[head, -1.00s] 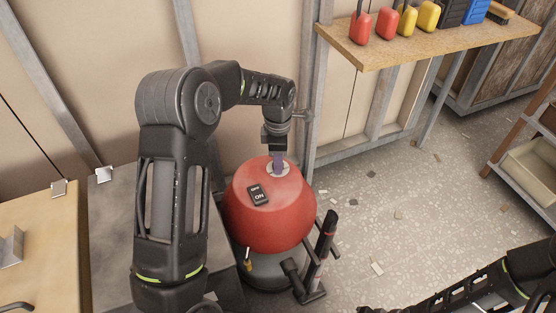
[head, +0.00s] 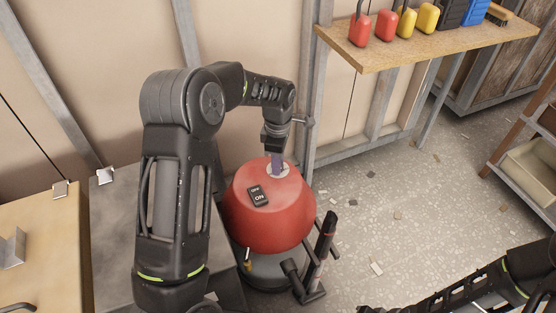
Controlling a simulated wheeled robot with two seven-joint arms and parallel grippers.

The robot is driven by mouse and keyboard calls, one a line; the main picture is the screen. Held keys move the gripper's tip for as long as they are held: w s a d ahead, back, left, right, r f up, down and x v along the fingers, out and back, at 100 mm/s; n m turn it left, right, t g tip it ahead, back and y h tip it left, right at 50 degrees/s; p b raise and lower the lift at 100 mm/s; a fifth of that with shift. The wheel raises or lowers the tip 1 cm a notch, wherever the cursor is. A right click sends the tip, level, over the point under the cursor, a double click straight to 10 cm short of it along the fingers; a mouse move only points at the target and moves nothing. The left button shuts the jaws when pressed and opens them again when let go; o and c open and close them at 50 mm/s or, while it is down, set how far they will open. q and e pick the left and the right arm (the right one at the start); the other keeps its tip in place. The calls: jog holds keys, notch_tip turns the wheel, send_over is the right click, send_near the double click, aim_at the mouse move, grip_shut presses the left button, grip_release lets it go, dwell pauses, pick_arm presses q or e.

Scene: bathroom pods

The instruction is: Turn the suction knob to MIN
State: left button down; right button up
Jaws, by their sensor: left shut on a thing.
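The suction knob (head: 287,172) is a pale round dial on top of the red vacuum (head: 262,222). My left gripper (head: 277,166) points down onto it from above and is shut on the knob's grip. The fingers cover most of the knob, and its MIN and MAX marks cannot be read. A black OFF/ON switch (head: 258,196) sits on the red lid in front of the knob. My right arm shows at the lower right corner; its gripper fingers cannot be made out.
A black floor nozzle and tube (head: 325,240) stand against the vacuum's right side. A wooden shelf (head: 400,47) with red and yellow items is at the upper right. A grey-topped bench (head: 112,222) is at left. The speckled floor at right is mostly clear.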

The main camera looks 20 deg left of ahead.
pick_arm(q)
jog(key=m+p, duration=0.1)
jog(key=m, duration=0.2)
jog(key=shift+r+m, duration=0.1)
jog(key=shift+m, duration=0.2)
jog(key=m, duration=0.3)
jog(key=shift+m+p, duration=0.3)
jog(key=shift+p, duration=0.1)
jog(key=m, duration=0.3)
jog(key=shift+m+p, duration=0.3)
jog(key=shift+m, duration=1.5)
jog(key=c, duration=1.1)
grip_release()
jog(key=shift+o, duration=0.2)
